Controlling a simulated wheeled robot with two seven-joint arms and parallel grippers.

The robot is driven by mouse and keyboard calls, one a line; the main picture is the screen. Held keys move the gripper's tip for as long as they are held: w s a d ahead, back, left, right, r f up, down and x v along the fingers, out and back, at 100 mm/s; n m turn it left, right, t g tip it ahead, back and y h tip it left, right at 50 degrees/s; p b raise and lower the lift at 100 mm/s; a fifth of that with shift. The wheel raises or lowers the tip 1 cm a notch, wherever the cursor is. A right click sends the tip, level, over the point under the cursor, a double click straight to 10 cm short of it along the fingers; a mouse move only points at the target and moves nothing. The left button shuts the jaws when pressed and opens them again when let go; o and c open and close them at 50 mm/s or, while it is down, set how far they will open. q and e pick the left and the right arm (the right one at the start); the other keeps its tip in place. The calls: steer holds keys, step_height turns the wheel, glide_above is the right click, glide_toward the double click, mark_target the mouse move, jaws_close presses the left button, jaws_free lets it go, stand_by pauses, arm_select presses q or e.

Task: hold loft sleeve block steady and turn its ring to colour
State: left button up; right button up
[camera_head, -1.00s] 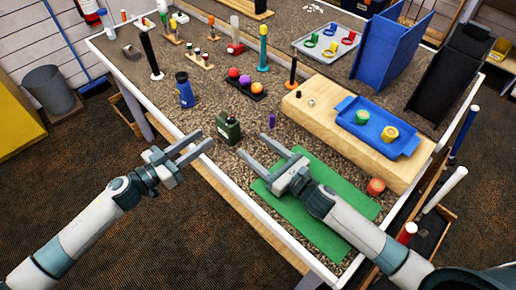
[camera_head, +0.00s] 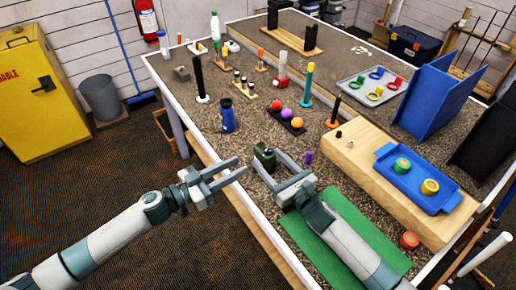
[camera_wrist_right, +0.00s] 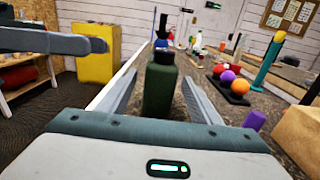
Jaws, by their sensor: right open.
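A dark green block with a narrower top (camera_head: 264,155), which I take for the loft sleeve block, stands upright on the bench near its front edge. My right gripper (camera_head: 262,164) is open, its fingers on either side of the block. In the right wrist view the block (camera_wrist_right: 160,85) stands between the spread fingers, with visible space at its sides. No coloured ring can be made out on it. My left gripper (camera_head: 242,166) is open and empty, left of the block by the bench edge. One of its fingers shows in the right wrist view (camera_wrist_right: 60,43).
A purple piece (camera_head: 308,157) stands right of the block. A blue bottle (camera_head: 227,115) and a black tray of coloured balls (camera_head: 287,121) are behind. A green mat (camera_head: 318,238) lies under my right arm. A wooden block (camera_head: 352,162) bears a blue tray (camera_head: 440,201).

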mark_target(258, 148)
steer(key=shift+x, duration=3.6)
steer(key=c, duration=1.2)
steer(key=shift+c, duration=0.2)
